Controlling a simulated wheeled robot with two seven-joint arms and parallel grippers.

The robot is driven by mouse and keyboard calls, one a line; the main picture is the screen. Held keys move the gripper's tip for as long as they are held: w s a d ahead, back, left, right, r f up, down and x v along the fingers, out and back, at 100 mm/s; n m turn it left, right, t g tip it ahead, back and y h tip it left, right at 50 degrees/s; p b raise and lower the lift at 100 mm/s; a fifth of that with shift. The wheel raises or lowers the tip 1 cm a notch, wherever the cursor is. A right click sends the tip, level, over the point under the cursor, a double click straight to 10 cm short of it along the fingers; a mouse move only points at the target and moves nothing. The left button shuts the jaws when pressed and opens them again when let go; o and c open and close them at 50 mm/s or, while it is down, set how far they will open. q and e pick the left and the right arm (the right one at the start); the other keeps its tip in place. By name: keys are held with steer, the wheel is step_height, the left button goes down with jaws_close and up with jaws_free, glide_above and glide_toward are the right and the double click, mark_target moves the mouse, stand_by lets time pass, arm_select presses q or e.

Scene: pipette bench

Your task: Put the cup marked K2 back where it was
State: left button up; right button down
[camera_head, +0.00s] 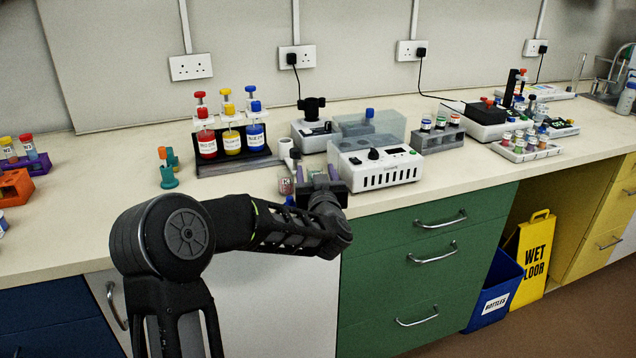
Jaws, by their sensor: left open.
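A small pinkish cup (286,185) stands near the front of the bench, just left of my left gripper. Its label seems to start with K, but it is too small to read fully. My left gripper (316,180) is open, low over the bench between this cup and the white instrument. Purple pieces show around the fingers, partly hidden, and I cannot tell what they are. My left wrist hides part of the bench front there. My right gripper is out of view.
A black rack with red, yellow and blue bottles (231,140) stands behind. The white instrument (375,164) is close on the right. A grey rack (437,139) and a tray of small cups (527,148) stand farther right. Bare bench (110,190) lies left.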

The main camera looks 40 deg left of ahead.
arm_select(q)
steer(key=v, duration=1.2)
steer(key=shift+b, duration=0.35)
